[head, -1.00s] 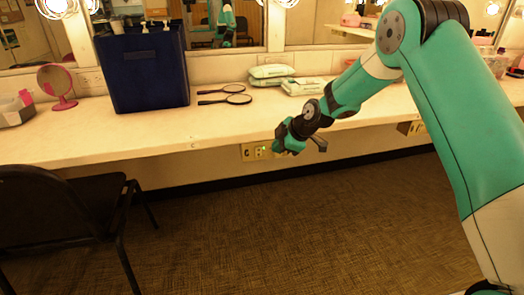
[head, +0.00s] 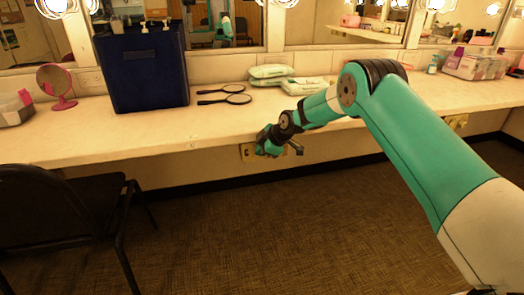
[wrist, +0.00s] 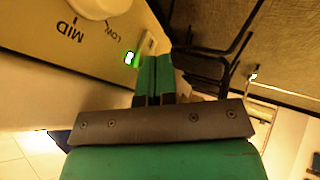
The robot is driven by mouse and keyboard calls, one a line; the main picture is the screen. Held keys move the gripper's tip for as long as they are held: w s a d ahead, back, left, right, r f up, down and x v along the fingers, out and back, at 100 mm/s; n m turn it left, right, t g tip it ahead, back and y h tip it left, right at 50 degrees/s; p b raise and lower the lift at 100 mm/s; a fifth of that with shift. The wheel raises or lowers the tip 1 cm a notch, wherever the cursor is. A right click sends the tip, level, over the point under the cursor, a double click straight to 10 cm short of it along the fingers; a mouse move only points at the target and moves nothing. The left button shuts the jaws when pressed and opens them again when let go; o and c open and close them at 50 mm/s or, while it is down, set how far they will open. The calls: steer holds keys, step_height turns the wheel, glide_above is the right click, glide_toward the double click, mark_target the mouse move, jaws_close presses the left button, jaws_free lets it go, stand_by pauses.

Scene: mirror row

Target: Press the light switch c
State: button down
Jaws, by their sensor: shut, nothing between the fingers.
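A yellowish switch plate (head: 247,153) is on the wall under the counter edge, partly hidden behind my gripper (head: 268,150). In the wrist view the plate (wrist: 95,62) carries a round white dial (wrist: 100,6) with "MID" and "LOW" marks, and a small switch with a lit green light (wrist: 131,57). My gripper (wrist: 158,62) is shut and empty, its teal fingertips right beside the lit switch. I cannot tell whether they touch it. No letter c is readable on the plate.
The long counter (head: 150,138) overhangs the plate. A second wall plate (head: 456,121) is farther right. A black chair (head: 60,210) stands at left. The carpet in front is free.

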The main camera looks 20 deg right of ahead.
steer(key=shift+w+a+b, duration=0.1)
steer(key=shift+w+b, duration=0.15)
steer(key=shift+b, duration=0.1)
steer(key=shift+w+r, duration=0.1)
steer(key=shift+r, duration=0.05)
steer(key=shift+d+r, duration=0.1)
steer(key=shift+d, duration=0.1)
